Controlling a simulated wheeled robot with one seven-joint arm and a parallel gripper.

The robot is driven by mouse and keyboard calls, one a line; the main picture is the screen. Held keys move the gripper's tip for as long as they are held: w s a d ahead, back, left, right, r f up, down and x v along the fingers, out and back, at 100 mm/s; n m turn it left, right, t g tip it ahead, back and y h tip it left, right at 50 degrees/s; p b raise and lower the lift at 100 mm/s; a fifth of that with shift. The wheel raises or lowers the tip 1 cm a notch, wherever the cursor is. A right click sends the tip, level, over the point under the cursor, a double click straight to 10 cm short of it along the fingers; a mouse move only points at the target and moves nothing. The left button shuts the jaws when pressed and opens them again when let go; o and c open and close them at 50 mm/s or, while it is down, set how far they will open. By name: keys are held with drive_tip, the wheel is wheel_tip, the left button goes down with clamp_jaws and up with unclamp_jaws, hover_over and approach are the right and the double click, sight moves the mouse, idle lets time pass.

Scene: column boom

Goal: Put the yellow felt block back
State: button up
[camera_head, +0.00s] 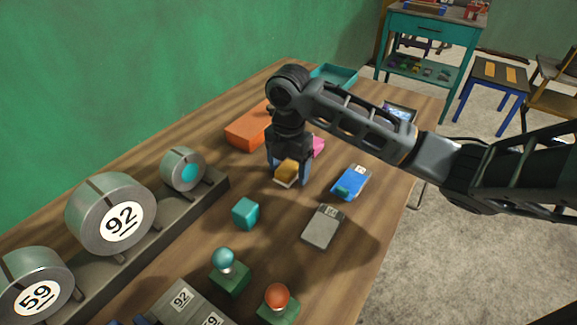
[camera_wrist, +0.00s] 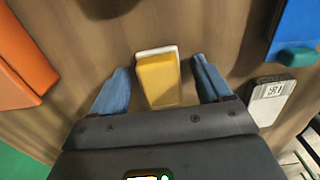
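The yellow felt block (camera_head: 287,168), with a white layer along one side, is on the wooden table near its middle. In the wrist view the yellow felt block (camera_wrist: 158,82) lies between my two blue fingers, its white edge facing away from the palm. My gripper (camera_head: 289,178) points down over it and is open. In the wrist view my gripper (camera_wrist: 161,70) has a gap on each side of the block, and neither finger appears to touch it. The block's underside is hidden, so its contact with the table cannot be seen clearly.
A blue item (camera_head: 352,181), a grey labelled item (camera_head: 323,228) and a teal block (camera_head: 246,213) lie nearby. Round weights (camera_head: 110,213) stand in a grey rack at left.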

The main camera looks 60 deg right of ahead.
sight(288, 166)
drive_tip(key=shift+r, duration=0.15)
wheel_tip(288, 166, up, 12)
drive_tip(key=shift+p, duration=0.4)
